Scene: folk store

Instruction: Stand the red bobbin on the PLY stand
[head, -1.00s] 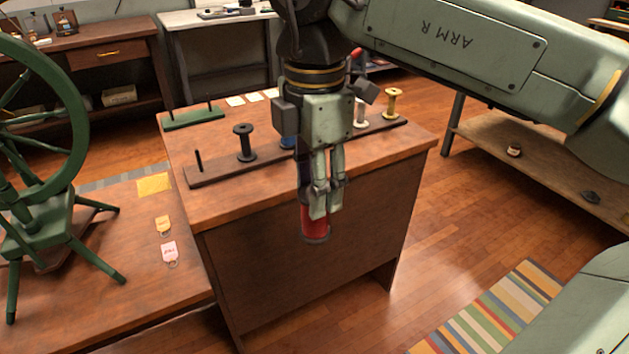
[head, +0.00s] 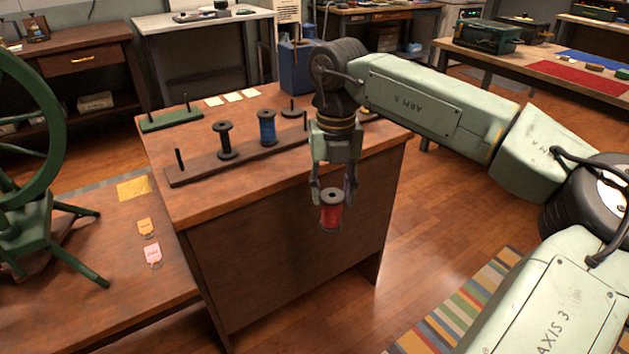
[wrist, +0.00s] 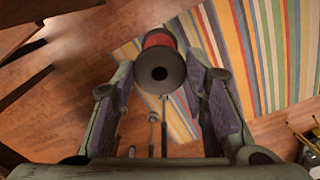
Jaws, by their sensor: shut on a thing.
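The red bobbin (head: 331,215) is held between the fingers of my gripper (head: 332,190), in front of the workbench's front face and below its top edge. In the wrist view the bobbin (wrist: 160,70) shows its dark round end with a centre hole, and the fingers lie on either side of it. A green stand (head: 170,120) with two bare upright pegs sits at the back left of the bench top. No PLY lettering is readable, so I cannot tell whether this is the PLY stand.
A dark rack (head: 195,172) holds a black bobbin (head: 225,140) and a blue bobbin (head: 266,127), with a bare peg at its left end. White cards (head: 232,97) lie behind it. A spinning wheel (head: 30,200) stands left. A striped rug (head: 455,305) lies on the floor.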

